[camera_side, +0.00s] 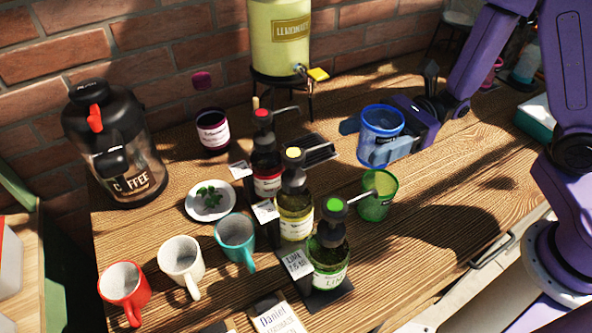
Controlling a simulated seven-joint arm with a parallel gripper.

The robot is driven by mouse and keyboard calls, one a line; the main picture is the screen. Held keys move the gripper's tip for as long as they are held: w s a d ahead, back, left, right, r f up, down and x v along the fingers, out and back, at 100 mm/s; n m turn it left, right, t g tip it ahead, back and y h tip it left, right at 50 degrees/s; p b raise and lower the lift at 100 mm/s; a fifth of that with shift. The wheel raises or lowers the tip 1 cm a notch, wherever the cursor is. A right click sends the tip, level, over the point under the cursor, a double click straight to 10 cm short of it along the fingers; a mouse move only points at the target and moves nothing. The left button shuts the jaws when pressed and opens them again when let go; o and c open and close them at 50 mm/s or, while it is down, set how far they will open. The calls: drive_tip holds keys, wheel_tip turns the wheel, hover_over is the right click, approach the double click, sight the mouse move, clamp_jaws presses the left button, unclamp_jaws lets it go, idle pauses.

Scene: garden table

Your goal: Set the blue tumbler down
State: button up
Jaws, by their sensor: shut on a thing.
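The blue tumbler (380,121) is translucent and upright, at the right of the middle of the wooden table. My gripper (384,148) comes from the right and is shut on the tumbler. A blue-grey finger shows in front of its lower part.
Pump bottles with red, yellow and green tops (329,258) stand left of the tumblers. Several mugs (181,262), a plate with leaves (210,200), a coffee dispenser (115,150) and a lemonade dispenser (281,40) stand around. The table (470,200) is clear to the right of the green tumbler.

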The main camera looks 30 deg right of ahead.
drive_tip(key=shift+w+a+f, duration=0.4)
drive_tip(key=shift+w+a, duration=0.2)
drive_tip(key=shift+w, duration=0.1)
drive_tip(key=w+a+f, duration=0.2)
drive_tip(key=w, duration=0.1)
drive_tip(key=w+a+f, duration=0.2)
drive_tip(key=f, duration=0.1)
drive_tip(key=w+a+f, duration=0.2)
drive_tip(key=w+f, duration=0.1)
drive_tip(key=shift+w+a+f, duration=0.1)
drive_tip(key=shift+w, duration=0.25)
drive_tip(key=shift+w+a+f, duration=0.1)
drive_tip(key=shift+a+f, duration=0.05)
drive_tip(key=shift+f, duration=0.1)
drive_tip(key=shift+w+f, duration=0.1)
drive_tip(key=shift+f, duration=1.45)
drive_tip(key=shift+f, duration=0.15)
drive_tip(key=o, duration=1)
drive_tip(key=shift+o, duration=0.2)
